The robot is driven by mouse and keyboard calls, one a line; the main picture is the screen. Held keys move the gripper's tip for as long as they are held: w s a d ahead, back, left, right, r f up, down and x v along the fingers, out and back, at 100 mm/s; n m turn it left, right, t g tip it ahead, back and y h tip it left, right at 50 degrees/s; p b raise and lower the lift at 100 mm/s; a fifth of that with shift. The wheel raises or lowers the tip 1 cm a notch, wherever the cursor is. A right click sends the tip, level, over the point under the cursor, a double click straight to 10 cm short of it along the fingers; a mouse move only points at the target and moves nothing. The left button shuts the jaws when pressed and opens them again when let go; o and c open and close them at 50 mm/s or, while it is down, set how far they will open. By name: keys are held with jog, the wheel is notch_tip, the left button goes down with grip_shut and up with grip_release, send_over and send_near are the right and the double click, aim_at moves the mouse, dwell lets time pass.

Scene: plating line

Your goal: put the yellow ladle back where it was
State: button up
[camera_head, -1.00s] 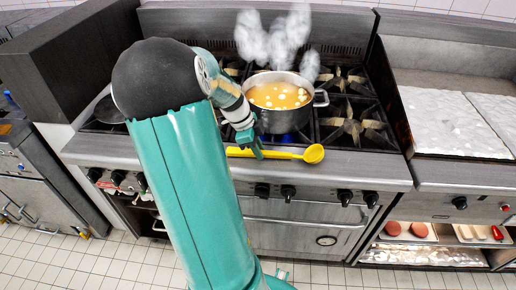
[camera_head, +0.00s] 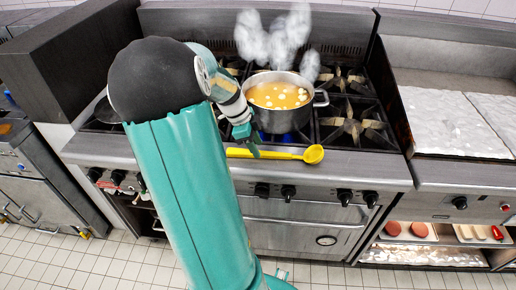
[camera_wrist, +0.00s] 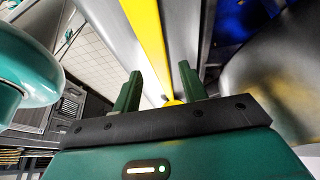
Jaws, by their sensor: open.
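The yellow ladle (camera_head: 284,154) lies on the steel front ledge of the stove (camera_head: 350,172), in front of the pot, with its bowl to the right. Its handle also shows in the wrist view (camera_wrist: 148,40), running between and beyond my fingers. My gripper (camera_head: 254,147) is just above the left part of the ladle's handle, close to the pot's left front. In the wrist view my gripper (camera_wrist: 160,88) has its two green fingers apart, with nothing clamped between them. The head view does not show clearly whether the fingers touch the handle.
A steaming pot of orange soup (camera_head: 262,121) sits on a burner right beside my gripper, over a blue flame. A flat griddle (camera_head: 450,120) is to the right. Control knobs (camera_head: 288,193) line the stove front. The ledge right of the ladle is clear.

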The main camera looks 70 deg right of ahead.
jog(key=v, duration=1)
jog(key=w+a+r+n+t, duration=0.25)
jog(key=w+a+n, duration=0.45)
jog(key=a, duration=0.4)
jog(key=w+a+r+n+t, duration=0.25)
jog(key=w+a+n, duration=0.35)
jog(key=a+n, duration=0.45)
jog(key=s+a+n+t, duration=0.1)
jog(key=a+n+t, duration=0.1)
jog(key=a+n, duration=0.6)
jog(key=s+a+r+n+t+y, duration=0.1)
jog(key=s+a+n+t, duration=0.1)
jog(key=a+n, duration=0.6)
jog(key=a+t, duration=0.1)
jog(key=a, duration=0.6)
jog(key=shift+s+a, duration=0.1)
jog(key=shift+s, duration=0.05)
jog(key=shift+c, duration=0.7)
